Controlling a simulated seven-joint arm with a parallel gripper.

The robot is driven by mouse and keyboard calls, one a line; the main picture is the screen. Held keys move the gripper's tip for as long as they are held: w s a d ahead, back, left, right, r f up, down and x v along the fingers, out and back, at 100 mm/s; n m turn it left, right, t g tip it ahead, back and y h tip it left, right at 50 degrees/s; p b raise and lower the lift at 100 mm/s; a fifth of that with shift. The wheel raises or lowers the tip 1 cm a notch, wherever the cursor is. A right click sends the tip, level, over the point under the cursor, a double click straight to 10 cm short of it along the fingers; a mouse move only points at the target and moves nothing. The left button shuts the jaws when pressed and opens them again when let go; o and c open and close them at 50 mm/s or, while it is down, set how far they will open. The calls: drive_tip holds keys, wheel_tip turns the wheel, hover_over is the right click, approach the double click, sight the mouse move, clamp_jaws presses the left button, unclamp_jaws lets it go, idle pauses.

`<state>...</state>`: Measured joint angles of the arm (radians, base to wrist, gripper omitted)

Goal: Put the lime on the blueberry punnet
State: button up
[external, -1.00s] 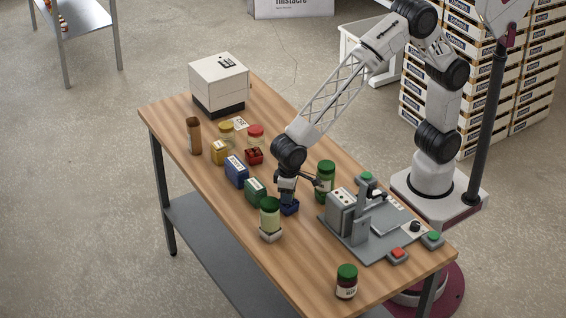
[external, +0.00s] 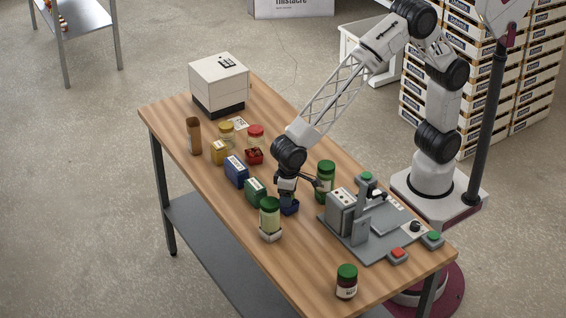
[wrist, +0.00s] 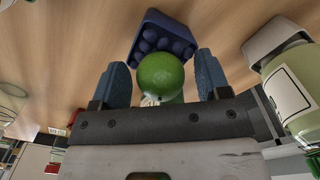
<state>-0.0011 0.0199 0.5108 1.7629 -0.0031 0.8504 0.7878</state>
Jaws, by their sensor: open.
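The blueberry punnet (external: 290,208) is a small dark blue tray on the table, directly under my gripper (external: 287,197). In the wrist view the punnet (wrist: 153,25) holds round dark blue berries. The green lime (wrist: 160,75) lies between the two blue fingertips of my gripper (wrist: 160,78), with a gap on each side, so the fingers are open. The lime overlaps the near edge of the punnet in that view; I cannot tell whether it rests on the berries. In the external view the lime is hidden by my gripper.
A pale jar with a green lid (external: 269,217) stands close at the left, with a green box (external: 255,191) behind it. A green jar (external: 326,181) stands close at the right, beside a grey machine (external: 365,225). Bare table lies in front.

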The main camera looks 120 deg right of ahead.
wheel_tip(320, 180, up, 12)
drive_tip(key=shift+r, duration=0.15)
idle(0.6)
idle(0.4)
drive_tip(key=shift+s, duration=0.1)
drive_tip(key=s+r+n+t, duration=0.15)
drive_tip(key=s+r, duration=0.25)
drive_tip(key=s, duration=0.6)
drive_tip(key=s+r+n, duration=0.3)
drive_tip(key=s, duration=0.7)
drive_tip(key=s+f+n, duration=0.1)
drive_tip(key=s+n, duration=0.1)
drive_tip(key=s, duration=0.9)
drive_tip(key=s+f+n+t, duration=0.1)
drive_tip(key=s+f+n, duration=0.1)
drive_tip(key=s, duration=0.9)
drive_tip(key=shift+s+d, duration=0.15)
drive_tip(key=shift+d, duration=0.05)
